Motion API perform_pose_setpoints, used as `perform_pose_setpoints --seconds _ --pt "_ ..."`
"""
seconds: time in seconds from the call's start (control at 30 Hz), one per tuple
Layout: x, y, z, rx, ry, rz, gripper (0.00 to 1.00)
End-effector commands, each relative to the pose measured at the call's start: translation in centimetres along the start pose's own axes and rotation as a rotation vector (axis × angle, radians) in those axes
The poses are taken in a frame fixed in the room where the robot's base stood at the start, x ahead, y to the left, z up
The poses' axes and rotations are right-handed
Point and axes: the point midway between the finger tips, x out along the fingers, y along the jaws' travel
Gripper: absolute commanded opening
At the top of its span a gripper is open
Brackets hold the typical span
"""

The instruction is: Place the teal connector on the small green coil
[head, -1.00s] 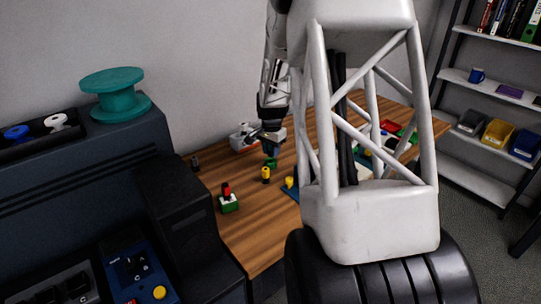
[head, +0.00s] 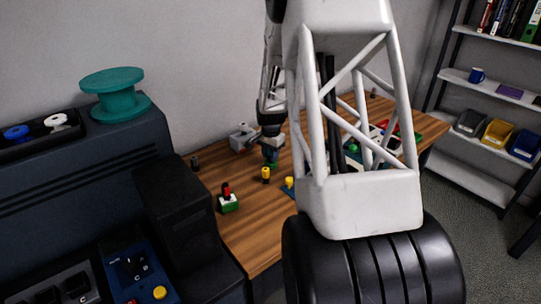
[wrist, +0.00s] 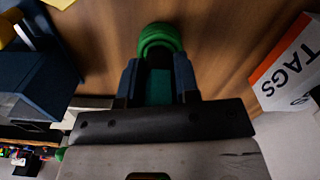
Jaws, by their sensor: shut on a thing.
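My gripper (wrist: 157,84) is shut on the teal connector (wrist: 159,88), which shows between the two dark fingers in the wrist view. The small green coil (wrist: 160,40) lies on the wooden table just beyond the fingertips in that view. The connector's far end overlaps the coil's near edge in the picture; whether they touch, I cannot tell. In the head view my gripper (head: 270,154) points down low over the table, and the coil is mostly hidden around its tips.
A white and orange TAGS box (wrist: 290,62) stands right of the coil in the wrist view, and a dark blue object (wrist: 40,75) is at left. In the head view a yellow and black piece (head: 265,175) stands close in front of my gripper. A red-topped piece (head: 228,201) is farther left.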

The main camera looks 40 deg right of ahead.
Motion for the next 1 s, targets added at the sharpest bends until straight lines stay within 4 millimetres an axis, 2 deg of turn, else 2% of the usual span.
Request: perform_pose_setpoints --seconds 0.5,0.53,0.7,1.0 --pt "0.72 0.0 0.0 0.0 0.0 0.0 0.05" --pt "0.75 0.01 0.0 0.0 0.0 0.0 0.31" --pt "0.72 0.0 0.0 0.0 0.0 0.0 0.55" --pt "0.65 0.0 0.0 0.0 0.0 0.0 0.55"
